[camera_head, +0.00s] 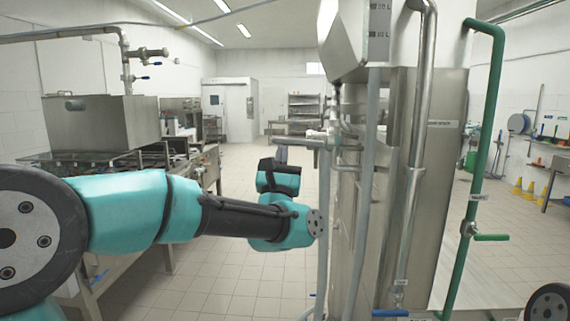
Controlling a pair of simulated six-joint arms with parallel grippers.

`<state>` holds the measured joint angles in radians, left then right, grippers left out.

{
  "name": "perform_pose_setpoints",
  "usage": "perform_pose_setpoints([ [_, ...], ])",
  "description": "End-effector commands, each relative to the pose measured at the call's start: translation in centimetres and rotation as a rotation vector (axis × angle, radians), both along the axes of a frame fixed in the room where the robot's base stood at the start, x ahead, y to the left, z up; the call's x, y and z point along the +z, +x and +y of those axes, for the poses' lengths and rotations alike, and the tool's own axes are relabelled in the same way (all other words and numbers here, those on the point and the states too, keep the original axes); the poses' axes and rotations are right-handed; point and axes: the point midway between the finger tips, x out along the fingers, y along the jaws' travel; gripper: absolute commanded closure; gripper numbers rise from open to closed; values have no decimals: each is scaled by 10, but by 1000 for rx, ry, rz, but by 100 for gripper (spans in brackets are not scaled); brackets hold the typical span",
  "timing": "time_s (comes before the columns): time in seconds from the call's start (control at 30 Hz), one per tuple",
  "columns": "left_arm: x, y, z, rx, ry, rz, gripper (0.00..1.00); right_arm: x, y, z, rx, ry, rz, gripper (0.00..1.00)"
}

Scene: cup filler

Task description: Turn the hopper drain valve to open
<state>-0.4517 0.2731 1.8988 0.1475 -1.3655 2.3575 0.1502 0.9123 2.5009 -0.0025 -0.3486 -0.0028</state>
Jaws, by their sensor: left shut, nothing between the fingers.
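A steel hopper-like body (345,42) with a sloped underside is at the top centre-right. Below it, a steel pipe fitting (333,126) with a horizontal branch stands on the machine's left side. I cannot tell which valve is the drain valve, or its state. A blue lever (390,313) sits low at the bottom edge, and a green lever (490,237) is on a green pipe at right. My left gripper (281,150) is small and dark beyond my teal wrist, shut and empty, apart from the levers. My right gripper is out of view.
A tall steel cabinet (436,180) and vertical pipes (417,110) fill the centre-right, close to my left arm. A steel tank (100,122) on a bench stands at left. The tiled floor (235,165) between them is clear. Yellow cones (523,188) stand at far right.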

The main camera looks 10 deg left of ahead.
Motion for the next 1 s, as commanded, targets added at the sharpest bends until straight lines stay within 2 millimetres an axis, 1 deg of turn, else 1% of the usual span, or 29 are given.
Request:
perform_pose_setpoints([
  [0.2, 11, -1, 4, 1, 126, 23, 100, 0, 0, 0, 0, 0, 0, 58],
  [0.4, 15, 0, 3, 1, 183, 33, 100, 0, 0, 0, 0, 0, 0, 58],
  [0.87, 17, 0, 3, 0, 195, 35, 100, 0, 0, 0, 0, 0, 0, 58],
  [1.0, 14, 0, 4, 0, 195, 35, 100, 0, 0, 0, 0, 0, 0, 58],
])
